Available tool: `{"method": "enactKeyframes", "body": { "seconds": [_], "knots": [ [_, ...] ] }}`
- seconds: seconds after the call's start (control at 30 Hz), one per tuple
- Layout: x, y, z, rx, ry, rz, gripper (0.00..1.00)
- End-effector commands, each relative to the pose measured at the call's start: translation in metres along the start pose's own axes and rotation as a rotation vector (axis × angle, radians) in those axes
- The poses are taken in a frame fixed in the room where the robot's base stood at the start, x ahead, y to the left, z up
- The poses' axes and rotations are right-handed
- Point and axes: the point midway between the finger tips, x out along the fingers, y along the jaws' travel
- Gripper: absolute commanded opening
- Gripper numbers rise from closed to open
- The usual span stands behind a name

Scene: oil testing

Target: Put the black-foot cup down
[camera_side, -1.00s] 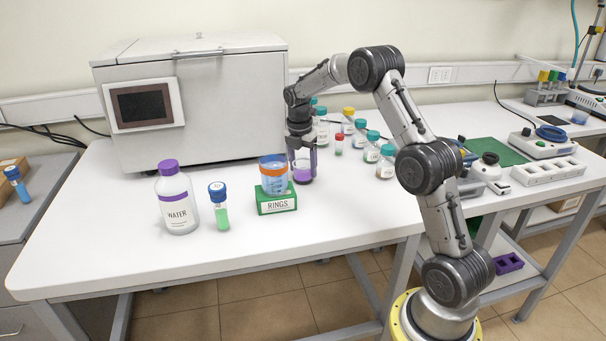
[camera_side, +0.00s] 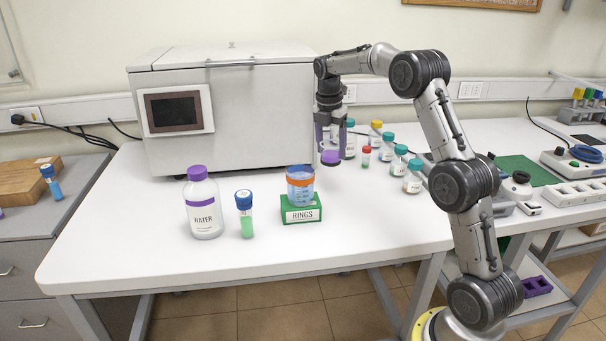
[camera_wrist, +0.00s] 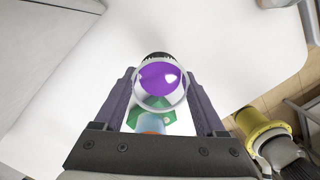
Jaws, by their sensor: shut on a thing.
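My gripper (camera_side: 331,150) points down and is shut on a clear cup with purple liquid (camera_side: 331,158). I hold it raised above the white table, behind and right of the green RINGS block (camera_side: 302,216). In the wrist view, the cup (camera_wrist: 162,84) sits upright between the two fingers of my gripper (camera_wrist: 160,95). A black ridged edge, its foot, shows just past the rim. The foot is too small to make out in the side view.
A blue cup with an orange band (camera_side: 301,186) stands on the block. A green-filled vial (camera_side: 246,215) and a WATER bottle (camera_side: 203,205) stand to the left. Several capped jars (camera_side: 399,162) stand to the right. A grey machine (camera_side: 240,110) stands behind. The front table is clear.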

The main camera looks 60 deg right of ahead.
Motion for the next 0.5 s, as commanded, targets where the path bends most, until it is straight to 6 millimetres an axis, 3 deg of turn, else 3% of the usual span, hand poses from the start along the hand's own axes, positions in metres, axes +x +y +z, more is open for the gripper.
{"method": "enactKeyframes", "body": {
  "seconds": [0.17,0.27,0.5],
  "knots": [
    [-0.026,0.018,0.001,-0.047,-0.008,0.017,0.11],
    [-0.036,0.043,-0.014,-0.111,-0.011,0.029,0.11],
    [-0.046,0.117,-0.089,-0.312,-0.017,0.063,0.11]
  ]
}}
